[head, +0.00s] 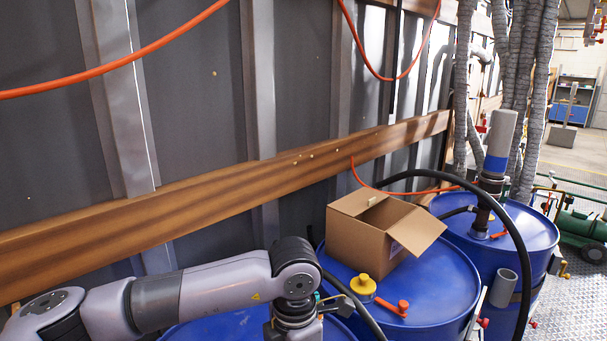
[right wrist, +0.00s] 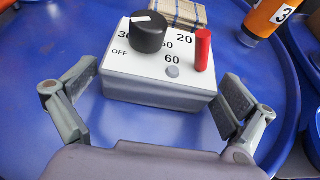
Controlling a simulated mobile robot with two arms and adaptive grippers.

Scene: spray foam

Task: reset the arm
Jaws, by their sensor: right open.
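My right gripper (right wrist: 158,92) is open in the right wrist view, its two fingers wide apart with nothing between the pads that I can see held. Just beyond it sits a white and grey timer box (right wrist: 160,85) with a black knob (right wrist: 148,32), a red post (right wrist: 203,50) and printed numbers. It stands on a blue surface (right wrist: 60,40); whether the fingers touch the box I cannot tell. In the head view my left arm reaches in from the lower left, bent at the wrist joint; its gripper is below the picture.
An orange canister (right wrist: 268,14) and a plaid block (right wrist: 170,10) lie beyond the box. In the head view, an open cardboard box (head: 370,235) stands on a blue drum (head: 445,290) near a yellow cap (head: 362,286) and a black hose (head: 515,235). A wooden rail (head: 200,205) crosses the wall.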

